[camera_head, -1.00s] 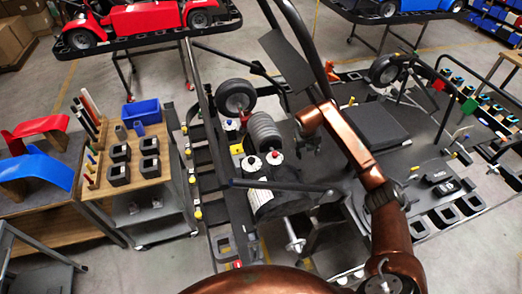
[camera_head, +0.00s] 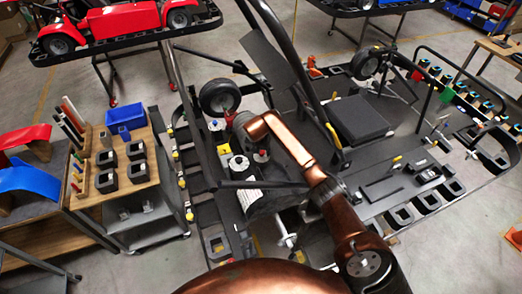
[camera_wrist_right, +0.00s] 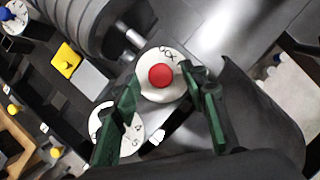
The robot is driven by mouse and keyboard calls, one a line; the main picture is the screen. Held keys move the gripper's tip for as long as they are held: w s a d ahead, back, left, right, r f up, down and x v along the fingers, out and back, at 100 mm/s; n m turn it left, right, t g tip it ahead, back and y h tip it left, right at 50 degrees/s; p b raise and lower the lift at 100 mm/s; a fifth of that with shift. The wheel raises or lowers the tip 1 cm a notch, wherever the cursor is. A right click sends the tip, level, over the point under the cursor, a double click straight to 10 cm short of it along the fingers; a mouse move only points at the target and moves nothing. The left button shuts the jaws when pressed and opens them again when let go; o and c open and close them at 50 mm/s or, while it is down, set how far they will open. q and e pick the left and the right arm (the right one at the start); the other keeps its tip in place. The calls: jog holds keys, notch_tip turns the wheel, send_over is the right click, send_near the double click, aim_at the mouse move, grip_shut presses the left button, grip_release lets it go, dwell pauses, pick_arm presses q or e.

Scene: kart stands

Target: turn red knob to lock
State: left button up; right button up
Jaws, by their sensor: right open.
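The red knob (camera_wrist_right: 161,76) sits in the middle of a round white dial with dark marks in the right wrist view. The knob also shows small in the head view (camera_head: 262,153), beside my right wrist. My right gripper (camera_wrist_right: 165,84) is open, with one green finger on each side of the knob. I cannot tell whether either finger touches it. A second white dial (camera_wrist_right: 117,128) lies partly behind the left finger. In the head view my copper wrist largely hides the right gripper. My left gripper is not in view.
A ribbed grey cylinder (camera_wrist_right: 100,30) lies close to the dial. A yellow block (camera_wrist_right: 66,60) is to the left. A black wheel (camera_head: 220,97) stands behind the wrist. A wooden cart (camera_head: 140,190) with black holders is at left.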

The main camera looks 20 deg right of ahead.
jog(key=shift+d+f, duration=0.1)
jog(key=shift+f, duration=0.1)
grip_shut()
dwell(0.4)
